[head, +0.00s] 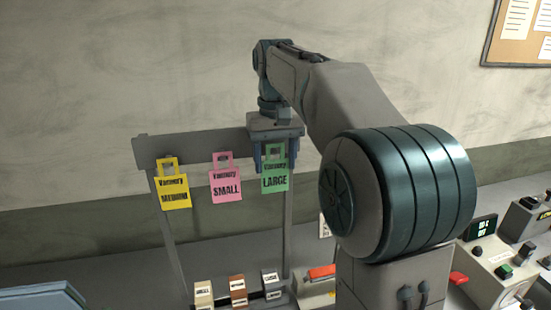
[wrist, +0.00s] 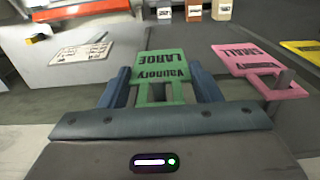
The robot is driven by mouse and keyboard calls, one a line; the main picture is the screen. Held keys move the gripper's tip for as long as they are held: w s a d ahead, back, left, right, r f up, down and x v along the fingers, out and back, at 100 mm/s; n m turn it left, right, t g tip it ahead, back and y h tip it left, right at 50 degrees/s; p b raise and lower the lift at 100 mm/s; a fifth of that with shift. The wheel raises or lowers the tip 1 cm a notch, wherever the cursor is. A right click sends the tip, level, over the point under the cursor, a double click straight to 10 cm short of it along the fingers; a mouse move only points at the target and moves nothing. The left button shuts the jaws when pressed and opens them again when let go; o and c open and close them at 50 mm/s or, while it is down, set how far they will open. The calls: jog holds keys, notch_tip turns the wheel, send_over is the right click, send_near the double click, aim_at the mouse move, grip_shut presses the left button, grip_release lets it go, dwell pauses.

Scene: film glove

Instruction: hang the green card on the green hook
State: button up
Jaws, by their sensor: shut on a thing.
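The green card (head: 275,180), marked "LARGE", hangs upright below my gripper (head: 270,162) at the right part of the rack's grey bar. My gripper points down and is shut on the card's upper, handle part. In the wrist view, the green card (wrist: 163,63) shows between the two blue fingers of my gripper (wrist: 162,82), its open handle toward the palm. The green hook is hidden behind my gripper, so I cannot tell whether the handle is around it.
A pink card (head: 227,187) marked "SMALL" and a yellow card (head: 173,190) marked "MEDIUM" hang on the grey bar (head: 200,146) to the left. Small blocks (head: 238,290) stand below. Control boxes (head: 495,265) are at the right.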

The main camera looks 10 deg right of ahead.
jog(key=shift+f, duration=0.45)
jog(key=o, duration=1)
